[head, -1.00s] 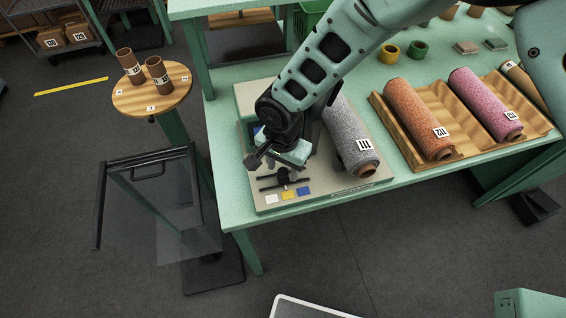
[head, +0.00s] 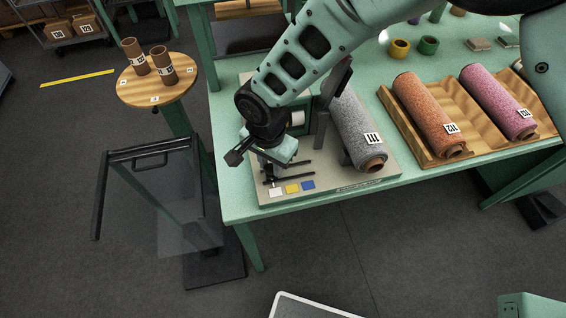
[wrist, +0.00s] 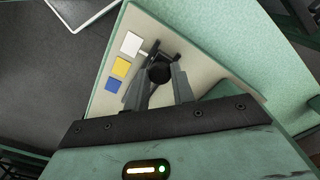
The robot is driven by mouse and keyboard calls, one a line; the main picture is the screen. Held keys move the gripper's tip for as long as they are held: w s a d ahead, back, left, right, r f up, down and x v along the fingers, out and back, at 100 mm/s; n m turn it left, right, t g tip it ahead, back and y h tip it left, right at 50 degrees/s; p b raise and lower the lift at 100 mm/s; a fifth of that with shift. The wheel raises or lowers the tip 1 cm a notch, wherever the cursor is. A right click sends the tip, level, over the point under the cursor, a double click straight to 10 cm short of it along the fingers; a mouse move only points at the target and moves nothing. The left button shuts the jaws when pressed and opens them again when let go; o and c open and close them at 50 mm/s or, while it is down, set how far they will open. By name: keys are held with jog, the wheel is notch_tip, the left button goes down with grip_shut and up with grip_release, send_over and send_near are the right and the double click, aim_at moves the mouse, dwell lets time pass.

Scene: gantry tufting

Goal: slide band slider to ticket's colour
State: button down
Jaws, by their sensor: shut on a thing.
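The band slider (wrist: 160,73) is a dark knob on a black rail, on the beige board (wrist: 195,62). My gripper (wrist: 161,84) has its fingers closed on either side of the knob. The slider's light pointer tip is beside the white swatch (wrist: 131,43). The yellow swatch (wrist: 121,67) and blue swatch (wrist: 113,85) lie further along the row. In the head view, my gripper (head: 270,168) is low over the board, partly hiding the slider. A white piece (head: 297,118) shows on the green unit behind; I cannot tell if it is the ticket.
A grey roll (head: 358,125) lies on the board to the right of my gripper. Orange (head: 425,110) and pink (head: 495,98) rolls lie in a wooden tray further right. A round stand (head: 155,90) with brown tubes and a clear panel are to the left of the bench.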

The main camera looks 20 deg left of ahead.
aim_at(269, 168)
jog(key=shift+s+a, duration=0.1)
jog(key=shift+a, duration=0.1)
jog(key=c, duration=1.2)
grip_release()
jog(key=shift+o, duration=0.2)
jog(key=shift+r, duration=0.15)
notch_tip(269, 168, up, 17)
jog(key=b, duration=0.4)
jog(key=shift+r, duration=0.1)
jog(key=s+d+n, duration=0.3)
jog(key=d, duration=0.6)
jog(key=s+d+n, duration=0.3)
jog(key=d+n, duration=0.1)
jog(key=d, duration=0.6)
jog(key=s+d+n+b, duration=0.1)
jog(key=s+d+n, duration=0.2)
jog(key=d, duration=0.7)
jog(key=shift+s+r+n+y, duration=0.15)
jog(key=shift+s+n+y, duration=0.15)
jog(key=shift+s, duration=0.25)
